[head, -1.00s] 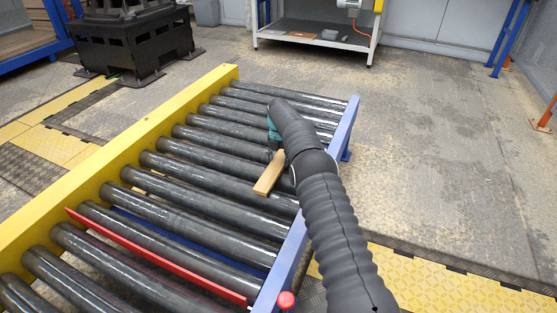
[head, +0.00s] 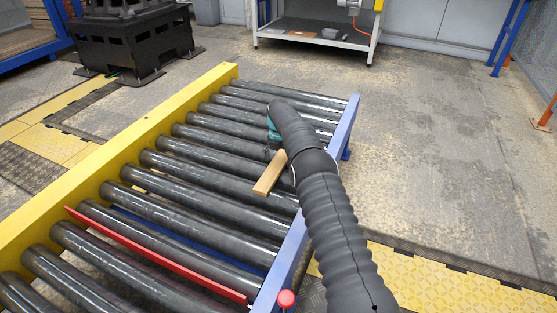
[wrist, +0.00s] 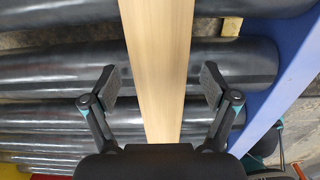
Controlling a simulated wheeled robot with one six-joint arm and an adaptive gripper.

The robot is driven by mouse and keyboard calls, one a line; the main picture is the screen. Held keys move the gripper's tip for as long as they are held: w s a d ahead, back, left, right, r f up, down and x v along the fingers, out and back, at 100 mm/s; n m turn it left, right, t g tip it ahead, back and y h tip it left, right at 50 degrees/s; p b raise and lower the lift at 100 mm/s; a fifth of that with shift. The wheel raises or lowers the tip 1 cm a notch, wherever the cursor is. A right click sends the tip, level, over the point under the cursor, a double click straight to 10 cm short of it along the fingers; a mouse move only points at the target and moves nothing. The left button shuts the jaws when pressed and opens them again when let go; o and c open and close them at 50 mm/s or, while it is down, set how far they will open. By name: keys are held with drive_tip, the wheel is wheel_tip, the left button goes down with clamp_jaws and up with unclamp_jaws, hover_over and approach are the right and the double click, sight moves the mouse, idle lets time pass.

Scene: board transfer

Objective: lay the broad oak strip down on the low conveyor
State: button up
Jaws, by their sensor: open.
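The broad oak strip (head: 270,175) lies on the rollers of the low conveyor (head: 185,150), near its blue side rail. In the wrist view the strip (wrist: 160,70) runs lengthwise between the two fingers of my gripper (wrist: 160,88). The fingers are spread, with a gap on each side of the wood. In the head view my arm hides the far end of the strip and most of my gripper (head: 272,146).
A red bar (head: 150,252) crosses the near rollers. A yellow rail (head: 120,150) bounds the conveyor on the left and a blue rail (head: 325,180) on the right. A workbench (head: 315,35) stands at the back. The floor to the right is clear.

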wheel_tip(320, 180, up, 12)
idle(0.6)
